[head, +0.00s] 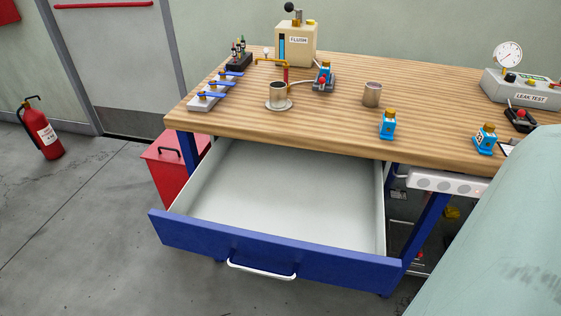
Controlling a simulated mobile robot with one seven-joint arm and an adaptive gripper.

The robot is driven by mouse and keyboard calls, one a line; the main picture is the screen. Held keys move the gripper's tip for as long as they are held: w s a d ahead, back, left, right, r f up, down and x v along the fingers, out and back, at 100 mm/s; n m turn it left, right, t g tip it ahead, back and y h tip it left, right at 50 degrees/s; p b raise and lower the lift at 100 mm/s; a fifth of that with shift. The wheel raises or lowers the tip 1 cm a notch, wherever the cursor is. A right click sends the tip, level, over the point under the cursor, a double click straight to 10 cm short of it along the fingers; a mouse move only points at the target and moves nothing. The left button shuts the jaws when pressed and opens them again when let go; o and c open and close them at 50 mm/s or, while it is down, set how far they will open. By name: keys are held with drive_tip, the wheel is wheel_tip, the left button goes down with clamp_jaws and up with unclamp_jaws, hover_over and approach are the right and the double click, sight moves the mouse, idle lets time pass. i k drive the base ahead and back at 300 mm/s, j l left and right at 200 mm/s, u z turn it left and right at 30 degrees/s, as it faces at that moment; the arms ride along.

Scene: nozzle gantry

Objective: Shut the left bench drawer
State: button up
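The left bench drawer (205,233) is pulled far out from under the wooden bench top (240,113). It has a blue front panel, light grey inner walls and a white bar handle (262,270) low on the front. The part of the drawer's inside that shows is empty. My gripper is not in view. A large pale green rounded shape, which seems to be part of my own body, covers the lower right corner and hides what lies behind it.
A red box (170,168) stands on the floor left of the drawer. A fire extinguisher (46,135) stands farther left. The bench top holds a flush unit (297,45), metal cups, several blue bottles and a leak tester (515,88). Grey floor before the drawer looks clear.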

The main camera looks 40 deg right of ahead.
sight(285, 213)
drive_tip(key=i+j+z, duration=0.1)
drive_tip(key=z, duration=0.3)
drive_tip(key=j+z, duration=0.25)
drive_tip(key=z, duration=0.2)
drive_tip(key=i+j+z, duration=0.1)
drive_tip(key=j+z, duration=0.15)
drive_tip(key=z, duration=0.15)
drive_tip(key=j+z, duration=0.65)
drive_tip(key=k+j, duration=0.35)
drive_tip(key=j, duration=0.2)
drive_tip(key=k+j, duration=0.75)
drive_tip(key=j, duration=0.3)
drive_tip(key=i+l, duration=0.35)
drive_tip(key=l, duration=0.2)
